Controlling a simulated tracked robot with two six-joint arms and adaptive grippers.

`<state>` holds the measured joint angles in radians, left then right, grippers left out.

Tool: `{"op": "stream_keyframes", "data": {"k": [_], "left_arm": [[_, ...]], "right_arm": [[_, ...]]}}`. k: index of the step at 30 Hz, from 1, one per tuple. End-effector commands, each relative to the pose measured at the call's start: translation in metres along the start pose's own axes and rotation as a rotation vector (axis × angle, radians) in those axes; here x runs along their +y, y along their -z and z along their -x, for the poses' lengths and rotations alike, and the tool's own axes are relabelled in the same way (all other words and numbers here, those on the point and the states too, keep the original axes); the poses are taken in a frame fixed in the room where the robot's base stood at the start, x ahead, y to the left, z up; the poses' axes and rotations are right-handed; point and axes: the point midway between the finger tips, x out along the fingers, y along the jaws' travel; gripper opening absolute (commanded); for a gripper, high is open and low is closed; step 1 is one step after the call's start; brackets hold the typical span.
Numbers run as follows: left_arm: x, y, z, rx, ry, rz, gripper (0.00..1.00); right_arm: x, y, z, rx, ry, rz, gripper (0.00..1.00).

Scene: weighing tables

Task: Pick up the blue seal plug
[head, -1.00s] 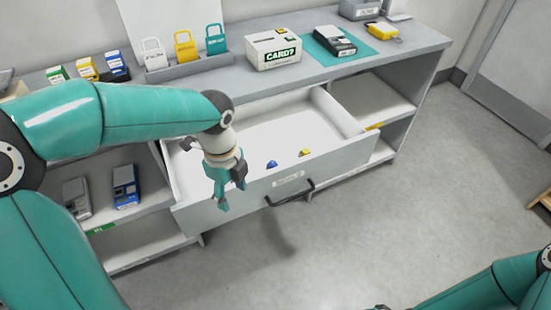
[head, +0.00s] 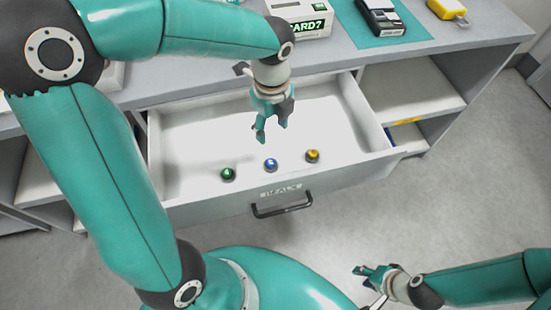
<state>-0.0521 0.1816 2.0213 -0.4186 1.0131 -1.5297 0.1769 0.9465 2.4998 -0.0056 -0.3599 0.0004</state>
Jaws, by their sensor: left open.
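The blue seal plug (head: 271,165) stands in the open white drawer (head: 180,150), near its front wall, between a green plug (head: 228,174) on the left and a yellow plug (head: 313,156) on the right. My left gripper (head: 271,134) is over the drawer, pointing down, open and empty. In the picture it is just above the blue plug and apart from it. My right gripper (head: 368,283) is low at the bottom right, away from the drawer; its jaw state is unclear.
The drawer's front wall carries a label and a dark handle (head: 282,207). Open shelves (head: 410,88) stand at right.

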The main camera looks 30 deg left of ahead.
Motion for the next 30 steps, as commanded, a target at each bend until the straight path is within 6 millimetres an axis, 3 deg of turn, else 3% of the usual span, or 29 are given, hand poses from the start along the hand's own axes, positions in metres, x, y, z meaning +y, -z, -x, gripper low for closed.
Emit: {"op": "stream_keyframes", "data": {"k": [3,10,20,30], "left_arm": [[0.007,-0.005,-0.029,0.001,-0.008,0.017,0.56],[0.011,-0.009,-0.075,0.001,-0.005,0.032,0.56],[0.011,-0.009,-0.100,0.001,-0.003,0.036,0.56],[0.008,-0.005,-0.143,0.001,-0.002,0.036,0.56]], "right_arm": [[0.002,0.000,-0.004,0.000,0.000,0.000,0.37],[0.003,0.000,-0.010,0.001,0.000,0.001,0.37],[0.004,0.001,-0.012,0.001,0.000,0.001,0.37],[0.006,0.001,-0.017,0.001,0.000,0.000,0.37]]}}
